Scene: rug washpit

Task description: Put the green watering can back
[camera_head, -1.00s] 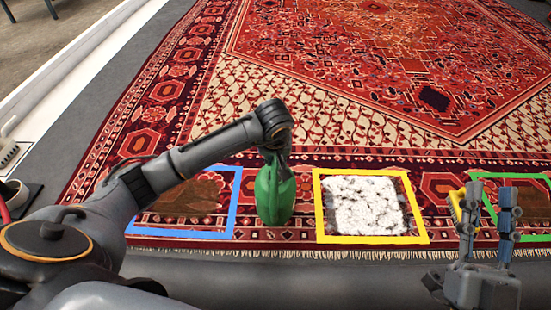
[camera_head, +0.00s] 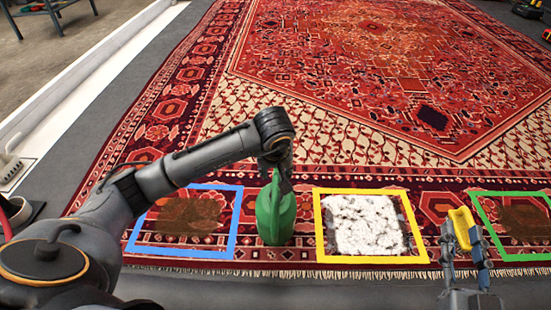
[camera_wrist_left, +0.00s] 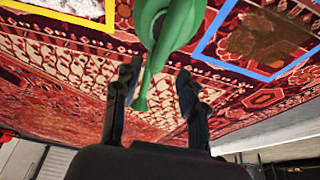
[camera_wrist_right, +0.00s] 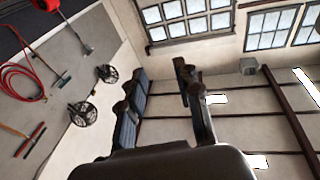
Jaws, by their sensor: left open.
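The green watering can (camera_head: 276,216) stands on the rug between the blue frame and the yellow frame. My left gripper (camera_head: 277,172) is just above it, coming down from above, its fingers partly hidden by the wrist. In the left wrist view my left gripper (camera_wrist_left: 158,70) is open. The can (camera_wrist_left: 178,30) lies ahead, with a thin green part reaching down between the fingers; I cannot tell whether they touch it. My right gripper (camera_head: 462,232) points upward at the lower right. In the right wrist view it (camera_wrist_right: 158,75) is open and empty.
The blue frame (camera_head: 133,235) and green frame (camera_head: 484,212) surround brown stains. The yellow frame (camera_head: 318,225) surrounds white matter. A yellow object (camera_head: 462,218) shows behind my right fingers. The patterned rug (camera_head: 370,70) is mostly clear. Tools (camera_wrist_right: 35,140) show in the right wrist view.

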